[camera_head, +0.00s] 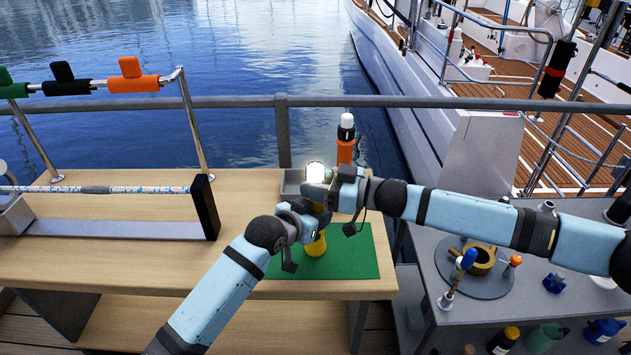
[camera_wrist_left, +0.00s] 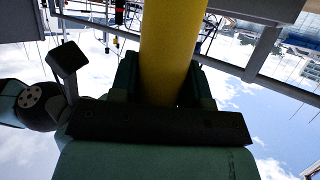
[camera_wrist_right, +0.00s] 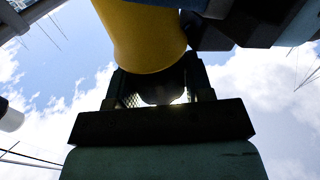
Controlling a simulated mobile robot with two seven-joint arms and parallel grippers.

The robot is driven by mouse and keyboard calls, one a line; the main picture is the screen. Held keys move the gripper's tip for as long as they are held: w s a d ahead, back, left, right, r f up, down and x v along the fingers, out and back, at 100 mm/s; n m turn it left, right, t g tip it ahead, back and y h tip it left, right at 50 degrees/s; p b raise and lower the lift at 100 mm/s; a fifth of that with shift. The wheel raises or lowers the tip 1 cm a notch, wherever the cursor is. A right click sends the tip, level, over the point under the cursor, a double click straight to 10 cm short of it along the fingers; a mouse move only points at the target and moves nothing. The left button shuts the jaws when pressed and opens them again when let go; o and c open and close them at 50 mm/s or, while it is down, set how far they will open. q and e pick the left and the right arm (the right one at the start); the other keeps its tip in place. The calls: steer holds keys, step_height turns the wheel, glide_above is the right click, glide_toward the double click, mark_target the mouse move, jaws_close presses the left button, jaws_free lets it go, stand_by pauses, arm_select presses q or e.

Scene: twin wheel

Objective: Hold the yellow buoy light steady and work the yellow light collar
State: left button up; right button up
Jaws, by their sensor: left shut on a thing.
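The yellow buoy light (camera_head: 317,244) stands upright over a green mat (camera_head: 352,262), with a bright white lit lens (camera_head: 315,172) on top. My left gripper (camera_head: 310,222) is shut on its yellow body, which fills the space between the fingers in the left wrist view (camera_wrist_left: 168,60). My right gripper (camera_head: 325,188) is higher, just below the lens. In the right wrist view its fingers (camera_wrist_right: 162,88) are apart, with a dark rounded part between them and a yellow part (camera_wrist_right: 143,35) above. I cannot tell whether they touch it. The collar is mostly hidden by the grippers.
A grey tray (camera_head: 291,183) and an orange bottle (camera_head: 345,150) with a white top stand behind the grippers. A rail (camera_head: 230,102) runs along the far edge. A grey side table (camera_head: 440,300) with fittings stands at right.

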arm_select(q)
steer(key=shift+f, duration=0.3)
arm_select(e)
steer(key=shift+n+g, duration=0.4)
steer(key=shift+g, duration=0.2)
steer(key=n+g, duration=0.2)
steer(key=g, duration=0.1)
steer(key=shift+y, duration=0.4)
steer(key=n+g, duration=0.2)
steer(key=g, duration=0.1)
steer(key=n+g+h, duration=0.1)
steer(key=n+g, duration=0.1)
steer(key=g, duration=0.2)
steer(key=shift+a+n, duration=0.15)
steer(key=shift+n, duration=0.15)
steer(key=n+g+h, duration=0.1)
steer(key=n+g, duration=0.1)
steer(key=g, duration=0.1)
steer(key=n+g+h, duration=0.2)
steer(key=g, duration=0.1)
steer(key=shift+n+g+h, duration=1.2)
steer(key=shift+n+h, duration=0.1)
steer(key=shift+h, duration=0.3)
steer(key=o, duration=0.7)
steer(key=shift+c, duration=0.2)
